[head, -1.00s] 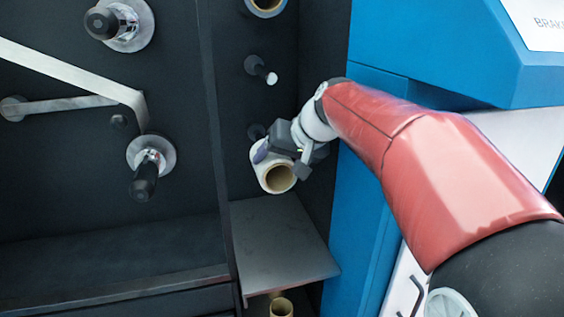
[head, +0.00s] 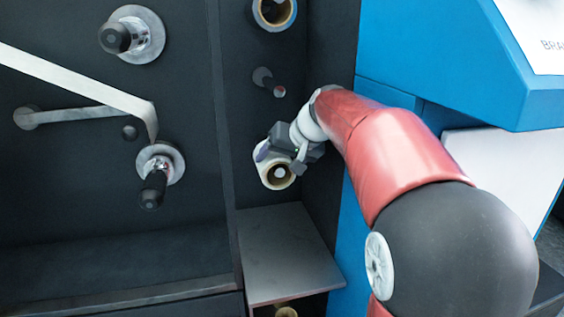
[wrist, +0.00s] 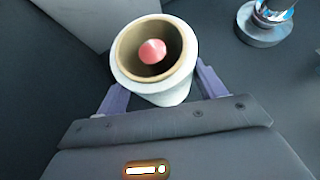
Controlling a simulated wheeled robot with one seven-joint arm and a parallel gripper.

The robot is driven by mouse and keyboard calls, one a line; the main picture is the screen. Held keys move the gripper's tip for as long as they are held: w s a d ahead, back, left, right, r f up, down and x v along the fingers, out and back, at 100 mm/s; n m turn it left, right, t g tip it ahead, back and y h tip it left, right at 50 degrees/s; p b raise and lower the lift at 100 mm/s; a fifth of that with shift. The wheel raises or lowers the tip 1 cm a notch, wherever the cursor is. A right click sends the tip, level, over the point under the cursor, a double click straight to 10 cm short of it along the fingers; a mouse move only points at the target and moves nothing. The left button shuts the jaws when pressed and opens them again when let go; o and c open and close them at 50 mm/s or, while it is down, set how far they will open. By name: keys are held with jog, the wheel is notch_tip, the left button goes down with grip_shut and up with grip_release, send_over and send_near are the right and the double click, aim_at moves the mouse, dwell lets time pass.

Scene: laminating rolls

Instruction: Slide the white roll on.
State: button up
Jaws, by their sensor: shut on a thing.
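The white roll (head: 264,174) has a brown core and shows in the head view on the dark back panel, below a bare peg. My gripper (head: 281,157) is shut on its sides, with one finger on each side. A pale peg end (head: 280,172) shows inside the core, so the roll is around the peg. In the wrist view the white roll (wrist: 160,92) sits between the fingers of my gripper (wrist: 160,86), and the peg end (wrist: 152,51) looks pinkish and lies within the core. The peg's base is hidden behind the roll.
A bare peg (head: 270,82) is above, with another roll (head: 274,12) higher up. A grey shelf (head: 288,250) lies below, with a roll (head: 287,312) under it. A dark divider and spindles (head: 155,175) are left; a blue cabinet (head: 400,50) is right.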

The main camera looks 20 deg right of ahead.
jog(key=shift+w, duration=2.3)
jog(key=o, duration=1.2)
jog(key=shift+o, duration=0.2)
